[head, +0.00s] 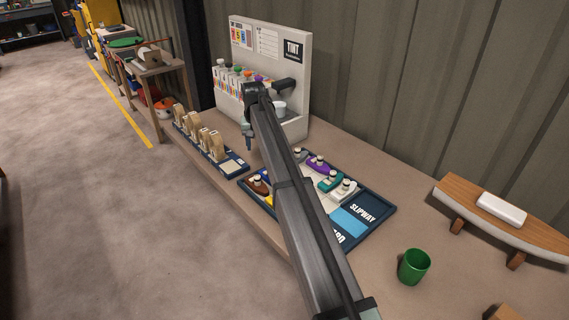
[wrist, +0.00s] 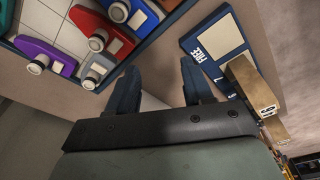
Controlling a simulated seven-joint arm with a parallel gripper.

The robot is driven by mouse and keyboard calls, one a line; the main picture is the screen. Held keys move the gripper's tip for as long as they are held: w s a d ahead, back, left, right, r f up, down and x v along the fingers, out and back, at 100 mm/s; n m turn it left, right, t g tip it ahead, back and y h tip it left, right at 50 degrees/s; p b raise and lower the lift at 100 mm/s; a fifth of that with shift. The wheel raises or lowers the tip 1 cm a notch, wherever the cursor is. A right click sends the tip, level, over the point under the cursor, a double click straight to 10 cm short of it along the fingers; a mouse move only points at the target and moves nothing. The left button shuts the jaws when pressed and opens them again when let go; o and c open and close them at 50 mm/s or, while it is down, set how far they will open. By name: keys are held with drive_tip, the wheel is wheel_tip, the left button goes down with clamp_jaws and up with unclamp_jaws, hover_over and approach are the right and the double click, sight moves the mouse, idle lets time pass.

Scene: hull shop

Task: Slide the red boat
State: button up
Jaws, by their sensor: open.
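The red boat (wrist: 92,21) shows in the wrist view at upper left, on a pale gridded board (wrist: 62,22) with a dark blue border. It has a white peg and a pale label. A purple boat (wrist: 47,56), a grey boat (wrist: 98,70) and a blue boat (wrist: 118,11) are close around it. I cannot make out the red boat in the head view, where my arm crosses the board. My gripper (wrist: 160,86) is open and empty, to the lower right of the red boat in the wrist view; in the head view it hangs (head: 248,143) beyond the board.
The board's SLIPWAY end (head: 363,212) faces the near right. A dark blue FREE panel (wrist: 213,48) lies beside several tan numbered blocks (head: 213,144). A white TINT stand (head: 298,55) rises behind.

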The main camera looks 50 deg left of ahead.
drive_tip(key=w+d+r+n+g+h, duration=0.1)
drive_tip(key=w+d+r, duration=0.4)
drive_tip(key=w+d, duration=0.15)
drive_tip(key=f, duration=1.3)
drive_tip(key=shift+w+a+f, duration=0.1)
drive_tip(key=shift+w+f, duration=0.25)
clamp_jaws()
